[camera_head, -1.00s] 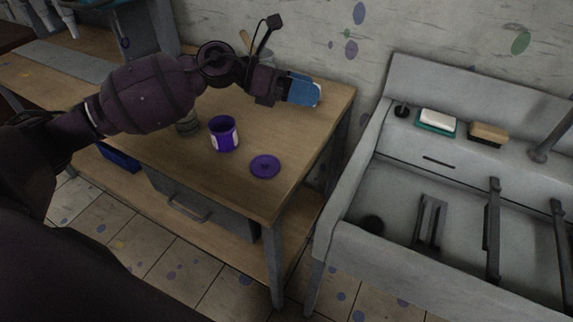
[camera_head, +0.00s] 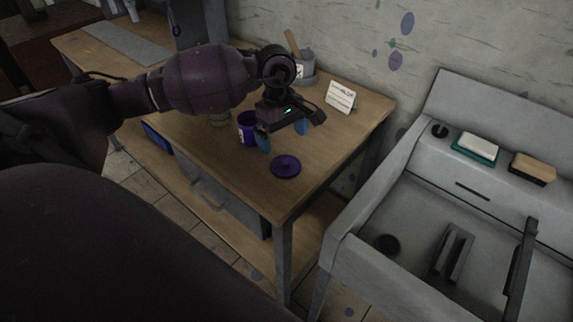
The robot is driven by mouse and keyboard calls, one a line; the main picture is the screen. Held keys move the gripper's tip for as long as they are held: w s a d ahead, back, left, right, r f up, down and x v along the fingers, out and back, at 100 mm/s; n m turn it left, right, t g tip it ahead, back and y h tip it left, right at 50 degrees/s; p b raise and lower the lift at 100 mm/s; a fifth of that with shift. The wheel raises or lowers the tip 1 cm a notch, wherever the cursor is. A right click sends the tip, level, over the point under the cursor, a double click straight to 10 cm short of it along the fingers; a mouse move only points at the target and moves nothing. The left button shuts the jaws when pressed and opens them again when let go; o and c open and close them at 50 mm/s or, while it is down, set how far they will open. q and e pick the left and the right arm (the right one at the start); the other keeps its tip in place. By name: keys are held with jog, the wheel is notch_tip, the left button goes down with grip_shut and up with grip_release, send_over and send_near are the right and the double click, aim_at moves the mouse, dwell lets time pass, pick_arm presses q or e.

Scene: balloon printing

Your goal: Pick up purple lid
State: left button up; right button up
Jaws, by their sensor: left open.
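The purple lid (camera_head: 286,166) is a round disc with a small knob, lying flat on the wooden table near its front right corner. My left gripper (camera_head: 282,140) is open, with blue fingertips pointing down, above and just behind the lid. It looks empty and does not appear to touch the lid. The purple jar (camera_head: 247,128) stands upright left of the lid, partly hidden by the gripper. My right gripper is not in view.
The wooden table (camera_head: 345,125) carries a white card (camera_head: 340,97) and a grey container (camera_head: 303,69) with a wooden handle at the back. A metal sink (camera_head: 415,205) stands to the right. The table right of the lid is clear.

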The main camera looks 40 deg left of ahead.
aim_at(285, 162)
pick_arm(q)
jog(key=shift+d+f, duration=0.15)
jog(key=shift+f, duration=1.8)
jog(key=shift+d+f, duration=0.15)
jog(key=shift+f, duration=1.8)
jog(key=c, duration=0.7)
